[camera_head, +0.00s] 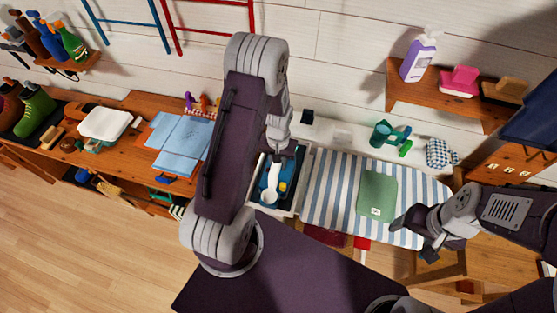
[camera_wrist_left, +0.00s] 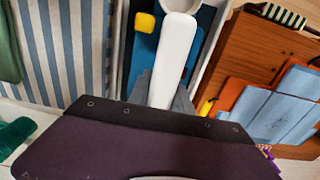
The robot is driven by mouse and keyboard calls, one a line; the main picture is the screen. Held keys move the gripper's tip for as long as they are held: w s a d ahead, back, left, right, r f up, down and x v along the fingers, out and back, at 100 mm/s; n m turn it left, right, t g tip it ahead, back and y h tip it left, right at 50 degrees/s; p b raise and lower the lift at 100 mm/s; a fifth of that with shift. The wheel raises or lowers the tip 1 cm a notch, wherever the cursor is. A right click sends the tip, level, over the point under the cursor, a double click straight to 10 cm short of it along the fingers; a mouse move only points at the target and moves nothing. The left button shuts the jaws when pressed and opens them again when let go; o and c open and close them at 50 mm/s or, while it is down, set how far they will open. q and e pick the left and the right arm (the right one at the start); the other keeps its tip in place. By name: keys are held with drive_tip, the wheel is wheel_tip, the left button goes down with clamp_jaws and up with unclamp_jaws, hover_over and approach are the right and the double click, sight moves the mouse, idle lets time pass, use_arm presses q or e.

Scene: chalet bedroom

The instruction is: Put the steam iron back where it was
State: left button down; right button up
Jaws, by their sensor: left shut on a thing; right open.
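A white long piece over a blue body with yellow bits, which I take for the steam iron (camera_head: 270,188), shows below my left gripper (camera_head: 281,152) in the head view. In the left wrist view the iron's white part (camera_wrist_left: 175,45) runs between the grey fingers of my left gripper (camera_wrist_left: 167,90), which is shut on it. The iron is in or just over a pale-rimmed box (camera_head: 301,178); I cannot tell whether it touches the bottom. My right gripper (camera_head: 412,238) is open and empty over the right front of the striped cloth (camera_head: 330,190).
A folded green cloth (camera_head: 377,193) lies on the striped cloth. Teal and green items (camera_head: 390,134) stand on the white ledge behind. Blue sheets (camera_head: 180,140) lie on the wooden bench to the left. A shelf (camera_head: 440,98) holds a purple bottle (camera_head: 418,57).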

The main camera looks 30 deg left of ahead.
use_arm(q)
drive_tip(key=shift+f, duration=0.1)
drive_tip(key=c, duration=1.2)
unclamp_jaws()
drive_tip(key=shift+s+d, duration=0.1)
drive_tip(key=shift+o, duration=0.2)
drive_tip(key=shift+r, duration=0.35)
wheel_tip(320, 180, up, 12)
drive_tip(key=shift+f+b, duration=0.15)
drive_tip(key=shift+b, duration=0.45)
drive_tip(key=s+d+r+m+t, duration=0.1)
drive_tip(key=s+d+m, duration=0.1)
drive_tip(key=s+d, duration=0.65)
drive_tip(key=f+b, duration=0.1)
drive_tip(key=a+f+b, duration=0.1)
drive_tip(key=f, duration=0.1)
drive_tip(key=s+f+b, duration=0.1)
drive_tip(key=b, duration=0.1)
drive_tip(key=shift+a+f, duration=0.15)
drive_tip(key=shift+a, duration=0.25)
